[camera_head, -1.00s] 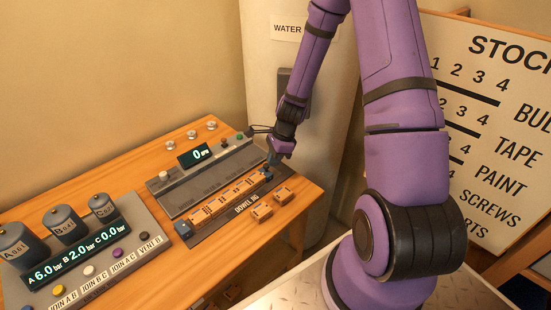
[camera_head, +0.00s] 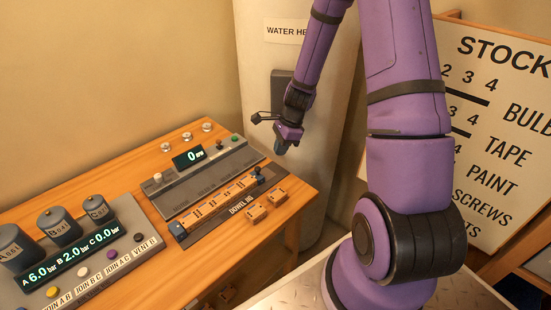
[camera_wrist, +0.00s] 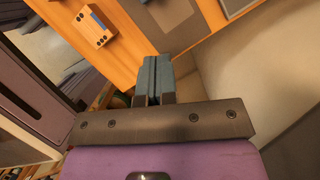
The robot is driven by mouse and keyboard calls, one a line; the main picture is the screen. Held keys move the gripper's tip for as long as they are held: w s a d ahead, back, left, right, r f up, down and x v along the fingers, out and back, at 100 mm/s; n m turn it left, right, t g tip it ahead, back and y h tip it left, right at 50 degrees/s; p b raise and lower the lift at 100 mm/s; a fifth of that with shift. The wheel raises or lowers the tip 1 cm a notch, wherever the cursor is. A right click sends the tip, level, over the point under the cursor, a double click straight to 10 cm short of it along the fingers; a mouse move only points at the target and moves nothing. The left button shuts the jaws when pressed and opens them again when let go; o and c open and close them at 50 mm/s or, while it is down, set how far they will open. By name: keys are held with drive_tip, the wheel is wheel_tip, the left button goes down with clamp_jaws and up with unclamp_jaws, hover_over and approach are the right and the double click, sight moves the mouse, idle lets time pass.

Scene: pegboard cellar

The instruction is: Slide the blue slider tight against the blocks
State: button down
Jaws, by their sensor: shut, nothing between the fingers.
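The dowel jig (camera_head: 216,222) lies on the wooden bench with a row of orange wooden blocks (camera_head: 219,195) in its channel. The slider is not clearly visible there.
Two loose blocks (camera_head: 256,213) (camera_head: 277,196) lie in front of the jig; one block (camera_wrist: 94,26) shows in the wrist view. A grey panel with a display (camera_head: 190,158) stands behind the jig. A console with grey cylinders (camera_head: 61,225) is at left. The bench's right edge is close.

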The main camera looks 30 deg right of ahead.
drive_tip(key=v, duration=0.6)
drive_tip(key=shift+d, duration=0.15)
approach(257, 174)
drive_tip(key=d+f, duration=0.4)
drive_tip(key=shift+s+d+f, duration=0.15)
drive_tip(key=shift+s+f, duration=0.05)
drive_tip(key=shift+s, duration=0.15)
drive_tip(key=shift+w+a+f, duration=0.15)
drive_tip(key=shift+a, duration=0.4)
drive_tip(key=shift+w+a+f, duration=0.15)
drive_tip(key=shift+a, duration=0.45)
drive_tip(key=shift+w+a+f, duration=0.15)
drive_tip(key=shift+w+a, duration=0.1)
drive_tip(key=shift+a, duration=0.5)
